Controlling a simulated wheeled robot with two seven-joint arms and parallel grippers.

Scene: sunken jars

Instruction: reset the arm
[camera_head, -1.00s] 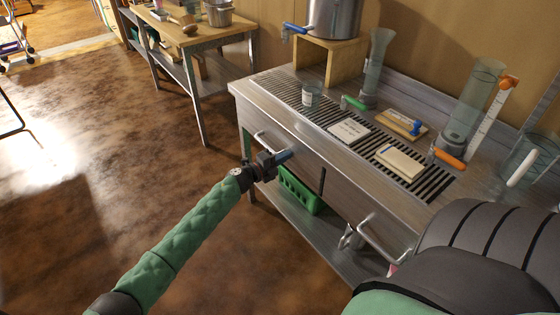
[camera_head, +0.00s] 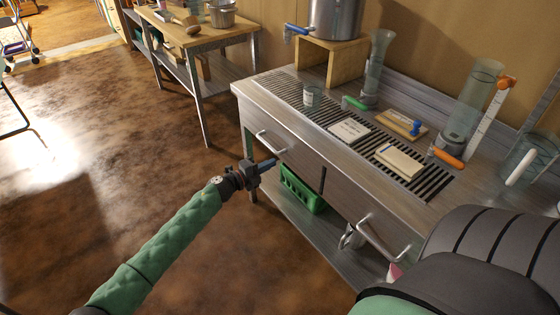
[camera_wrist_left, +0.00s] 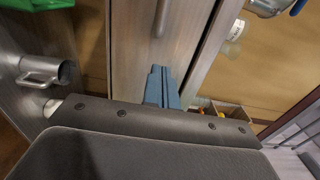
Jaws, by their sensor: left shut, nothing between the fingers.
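My left gripper (camera_head: 268,164) is in front of the steel counter, beside the handle of its left drawer (camera_head: 271,143). Its blue fingers are shut with nothing between them, and they show together in the left wrist view (camera_wrist_left: 162,88). A gap to the drawer front cannot be judged surely. My left arm, in a green padded sleeve, reaches in from the lower left. A dark grey and green part of my body fills the lower right. My right gripper is not in view.
The counter (camera_head: 300,125) holds a small jar (camera_head: 312,95), white pads (camera_head: 349,131), glass cylinders (camera_head: 470,105) and a pot on a wooden stand (camera_head: 330,60). A green crate (camera_head: 302,190) sits on the shelf below. The floor at left (camera_head: 90,180) is clear.

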